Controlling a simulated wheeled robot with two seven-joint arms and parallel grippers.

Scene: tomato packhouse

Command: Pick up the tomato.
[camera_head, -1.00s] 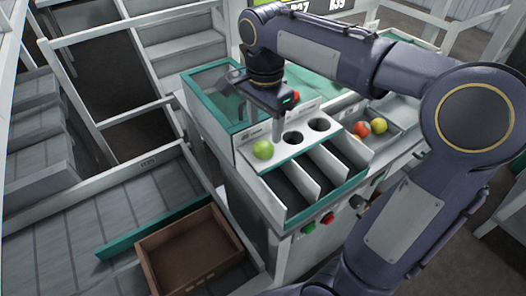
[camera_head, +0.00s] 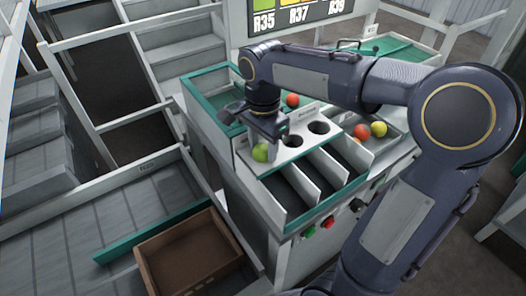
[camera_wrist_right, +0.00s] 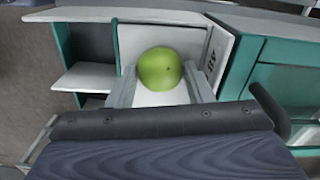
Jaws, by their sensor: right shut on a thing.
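A green tomato (camera_head: 260,153) sits at the left end of the white panel with round holes (camera_head: 285,154). My right gripper (camera_head: 264,147) comes down over it from above and partly hides it. In the right wrist view the tomato (camera_wrist_right: 160,69) lies between the two grey fingers of the right gripper (camera_wrist_right: 161,84), which are shut on it. It looks to be still at its place on the panel; I cannot tell any gap under it. My left gripper is not in view.
A red tomato (camera_head: 292,100) lies behind the panel. An orange tomato (camera_head: 361,131) and a yellow tomato (camera_head: 379,129) lie in a tray to the right. White dividers (camera_head: 328,172) form chutes in front. A brown crate (camera_head: 190,258) stands at the lower left.

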